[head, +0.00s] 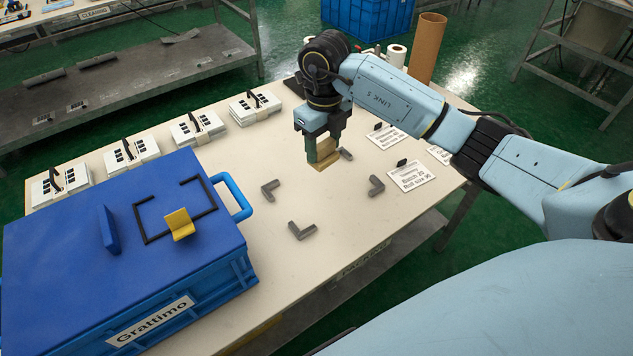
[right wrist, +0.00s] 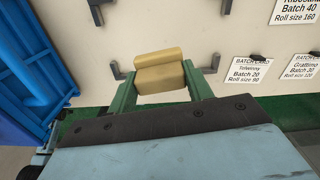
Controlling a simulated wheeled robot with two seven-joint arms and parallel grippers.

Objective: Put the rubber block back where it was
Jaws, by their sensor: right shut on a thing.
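The tan block (head: 324,160), which looks to be the rubber block, is between the green fingers of my right gripper (head: 322,148). The gripper is shut on it. In the right wrist view the block (right wrist: 160,72) has a rounded ridge along its top edge and sits between both fingertips. In the head view it appears near the far side of a square of grey corner brackets (head: 302,231). I cannot tell whether it touches the table. My left gripper is not in view.
White keypad packs line the table's back-left edge. Batch cards (head: 412,176) lie right. The bracketed middle is bare.

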